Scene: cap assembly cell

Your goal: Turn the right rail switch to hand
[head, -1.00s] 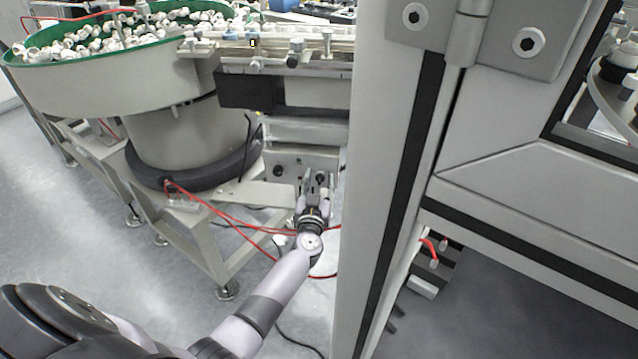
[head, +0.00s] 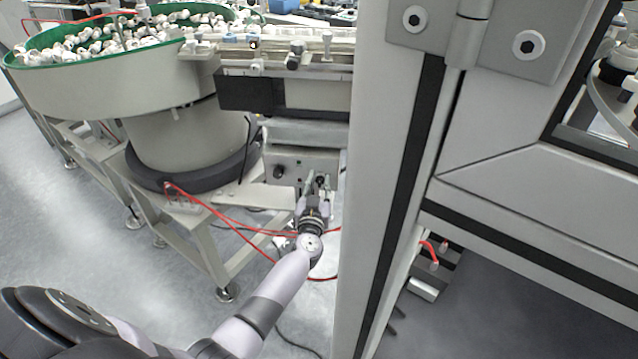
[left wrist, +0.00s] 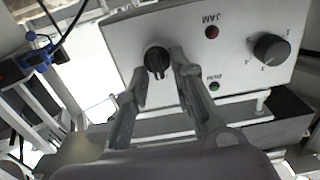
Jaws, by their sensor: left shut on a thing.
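The light-grey control box (head: 297,166) sits under the feeder rail in the head view. Its front panel (left wrist: 222,22) appears upside down in the left wrist view. A black switch knob (left wrist: 157,62) is on the panel, its pointer line roughly along the picture's vertical. My left gripper (left wrist: 158,68) is shut on this knob, one finger on each side. In the head view my left gripper (head: 317,186) is at the right knob of the box and mostly hides it. The other black knob (head: 278,172) is free; it shows with dial marks in the left wrist view (left wrist: 270,48).
A red JAM lamp (left wrist: 211,31) and a green RUN lamp (left wrist: 214,86) lie between the knobs. A white machine post (head: 385,200) stands close to the right of my left arm. The bowl feeder (head: 115,88) and red cables (head: 215,212) are to the left.

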